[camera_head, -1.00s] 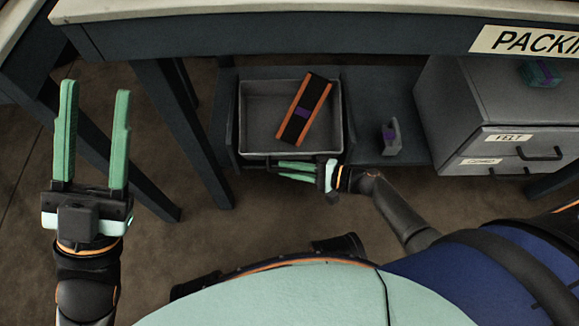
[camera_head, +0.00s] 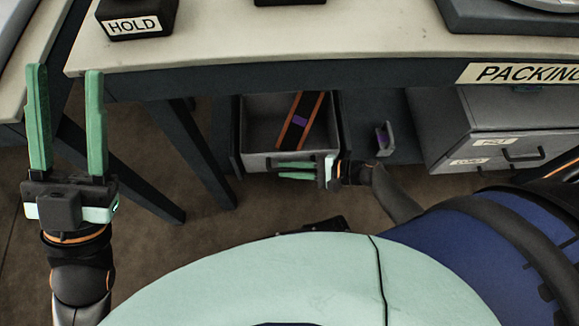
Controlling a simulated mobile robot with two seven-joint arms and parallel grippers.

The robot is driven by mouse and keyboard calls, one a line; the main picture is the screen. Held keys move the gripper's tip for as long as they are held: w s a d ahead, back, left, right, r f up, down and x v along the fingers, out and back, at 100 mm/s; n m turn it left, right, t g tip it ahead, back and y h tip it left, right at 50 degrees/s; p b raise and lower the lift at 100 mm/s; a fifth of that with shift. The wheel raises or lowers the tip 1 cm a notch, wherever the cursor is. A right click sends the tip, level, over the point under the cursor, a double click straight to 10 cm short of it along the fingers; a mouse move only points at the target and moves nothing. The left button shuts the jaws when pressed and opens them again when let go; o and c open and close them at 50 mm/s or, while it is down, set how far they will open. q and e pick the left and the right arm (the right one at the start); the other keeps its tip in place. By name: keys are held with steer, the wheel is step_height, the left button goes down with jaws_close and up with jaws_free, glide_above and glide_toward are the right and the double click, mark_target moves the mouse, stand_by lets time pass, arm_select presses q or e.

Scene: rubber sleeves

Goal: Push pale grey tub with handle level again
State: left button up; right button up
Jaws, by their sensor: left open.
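A pale grey tub (camera_head: 259,161) sits in the opening under the packing bench. A dark strip with orange edges and a purple band (camera_head: 300,120) lies in it at a slant. I cannot tell from this angle how far the tub tilts. My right gripper (camera_head: 280,170) is at the tub's front wall, its two green fingers pointing left along it. The handle is not clear behind the fingers, and I cannot tell whether they hold it. My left gripper (camera_head: 65,72) is open and empty, fingers upward, far left of the tub.
The bench top (camera_head: 300,45) overhangs the tub and bears a box marked HOLD (camera_head: 137,20). A bench leg (camera_head: 200,150) stands between my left gripper and the tub. A small grey piece with purple (camera_head: 384,138) and a grey drawer unit (camera_head: 440,125) are to the right.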

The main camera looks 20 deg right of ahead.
steer(key=shift+o, duration=0.8)
steer(key=shift+r, duration=0.1)
steer(key=shift+d, duration=0.2)
steer(key=p+v, duration=0.3)
steer(key=v, duration=0.9)
steer(key=shift+s+d, duration=0.1)
steer(key=shift+s, duration=0.05)
